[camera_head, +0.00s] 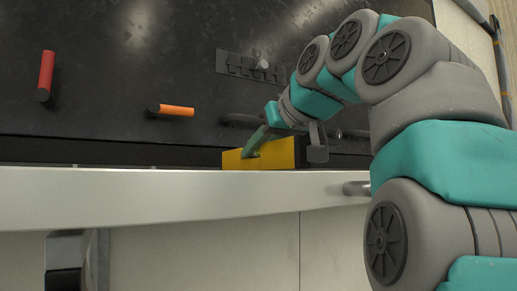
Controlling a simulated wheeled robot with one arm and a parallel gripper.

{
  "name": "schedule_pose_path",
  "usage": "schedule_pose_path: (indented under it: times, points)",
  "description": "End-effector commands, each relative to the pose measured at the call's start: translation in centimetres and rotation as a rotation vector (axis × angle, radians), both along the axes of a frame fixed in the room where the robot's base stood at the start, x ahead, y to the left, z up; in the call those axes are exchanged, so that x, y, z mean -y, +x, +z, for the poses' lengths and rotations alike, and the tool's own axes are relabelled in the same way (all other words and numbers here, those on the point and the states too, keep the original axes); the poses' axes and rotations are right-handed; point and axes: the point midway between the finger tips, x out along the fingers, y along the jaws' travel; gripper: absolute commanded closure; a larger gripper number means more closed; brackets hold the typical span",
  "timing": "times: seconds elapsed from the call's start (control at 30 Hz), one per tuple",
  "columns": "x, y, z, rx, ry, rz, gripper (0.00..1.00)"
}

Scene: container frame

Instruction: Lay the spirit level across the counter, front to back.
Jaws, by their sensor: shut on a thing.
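The yellow spirit level (278,155) is at the front of the dark counter (190,65), just behind the pale front rail. It shows as a short yellow block running left to right in the picture, with a green part across its left half. My gripper (288,143) reaches down from the right and is shut on it. One grey finger shows at its right end. The rail hides its lower side, so I cannot tell whether it touches the counter.
A red-topped cylinder (46,75) and an orange-topped cylinder (172,110) are on the left of the counter. A grey slotted plate (248,67) lies behind my gripper. The pale rail (150,198) runs along the front.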

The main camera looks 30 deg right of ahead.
Motion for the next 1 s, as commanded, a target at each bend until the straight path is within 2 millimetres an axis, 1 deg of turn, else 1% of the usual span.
schedule_pose_path:
  times: [0.2, 0.33, 0.37, 0.67, 1.0]
  points:
    - [-0.03, -0.03, -0.49, 0.001, 0.000, 0.000, 1.00]
    - [-0.01, -0.02, -0.36, 0.001, 0.000, 0.000, 1.00]
    - [-0.02, -0.02, -0.36, 0.001, 0.000, 0.000, 0.68]
    - [-0.01, -0.02, -0.38, 0.000, 0.000, 0.000, 0.34]
    - [-0.01, -0.25, -0.27, 0.000, -0.001, 0.000, 0.34]
